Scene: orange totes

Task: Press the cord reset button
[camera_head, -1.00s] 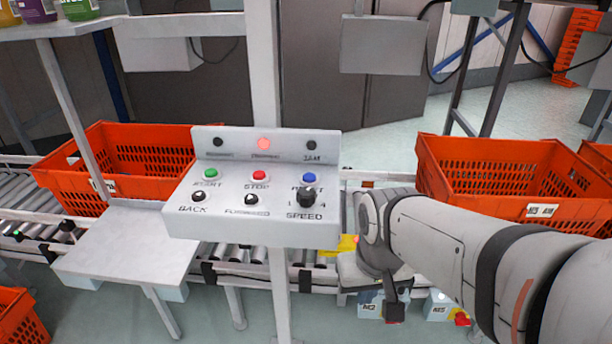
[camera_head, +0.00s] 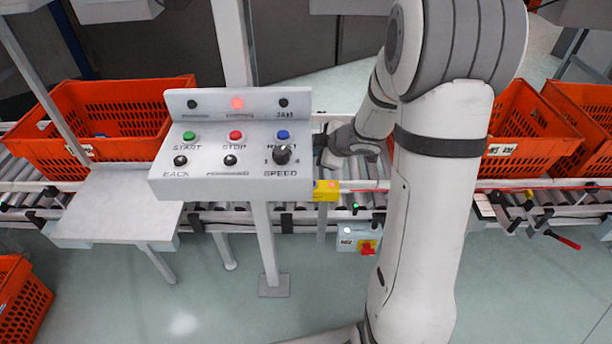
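A yellow box (camera_head: 327,191) sits at the conveyor edge, just right of and below the control panel (camera_head: 225,185). A small reddish spot shows on its top, and a red cord (camera_head: 440,189) runs rightward at its height. No button there is clear enough to name as the cord reset. The panel carries a blue button (camera_head: 283,135) whose label is partly hidden by the speed knob. My gripper (camera_head: 321,151) is a small dark shape beside the panel's right edge, above the yellow box and apart from it. Its fingers are too small to read.
The panel also has a green start button (camera_head: 189,136), a red stop button (camera_head: 236,136) and a lit red lamp (camera_head: 237,104). Orange totes (camera_head: 120,110) stand on the rollers. A grey box with a red switch (camera_head: 367,247) hangs below. My arm hides part of the conveyor.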

